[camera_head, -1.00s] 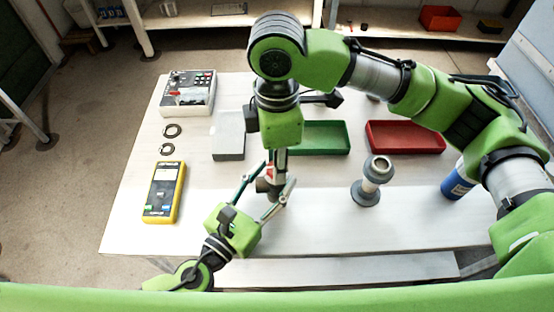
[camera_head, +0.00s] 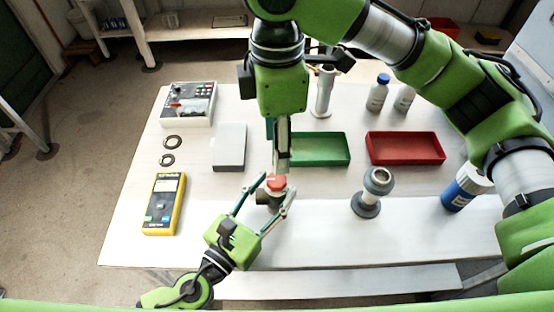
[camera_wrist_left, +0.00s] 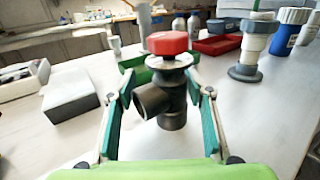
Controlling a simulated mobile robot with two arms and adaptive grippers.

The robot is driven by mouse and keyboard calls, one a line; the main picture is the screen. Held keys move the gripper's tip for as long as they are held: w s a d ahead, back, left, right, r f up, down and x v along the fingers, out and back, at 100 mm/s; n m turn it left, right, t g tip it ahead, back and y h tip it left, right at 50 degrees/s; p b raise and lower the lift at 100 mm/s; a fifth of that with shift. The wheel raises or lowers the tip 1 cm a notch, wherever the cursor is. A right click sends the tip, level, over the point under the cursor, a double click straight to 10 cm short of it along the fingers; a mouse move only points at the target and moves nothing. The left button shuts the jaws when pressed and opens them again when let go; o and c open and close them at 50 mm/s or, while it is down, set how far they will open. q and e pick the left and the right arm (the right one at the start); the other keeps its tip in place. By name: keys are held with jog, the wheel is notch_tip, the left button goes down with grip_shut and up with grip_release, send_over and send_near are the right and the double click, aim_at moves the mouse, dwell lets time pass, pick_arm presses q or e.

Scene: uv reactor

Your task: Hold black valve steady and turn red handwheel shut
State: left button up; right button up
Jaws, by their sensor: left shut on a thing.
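The black valve (camera_head: 264,198) stands upright near the table's front edge, with the red handwheel (camera_head: 276,182) on top. My left gripper (camera_head: 268,195) has its fingers on either side of the valve body and is shut on it. The left wrist view shows the red handwheel (camera_wrist_left: 168,43) level above the dark valve body (camera_wrist_left: 173,103), whose side port faces left. My right gripper (camera_head: 280,160) points down from above, just behind and over the handwheel in the head view. Its fingers are seen nearly end-on, so its opening is unclear.
A green tray (camera_head: 320,150) and a red tray (camera_head: 405,149) lie behind. A grey flanged fitting (camera_head: 368,195) and a blue-white bottle (camera_head: 465,187) stand to the right. A yellow meter (camera_head: 164,204) and a grey block (camera_head: 229,148) lie to the left.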

pick_arm(q)
jog(key=shift+f, duration=0.1)
pick_arm(e)
jog(key=shift+r, duration=1.45)
pick_arm(q)
jog(key=o, duration=1.4)
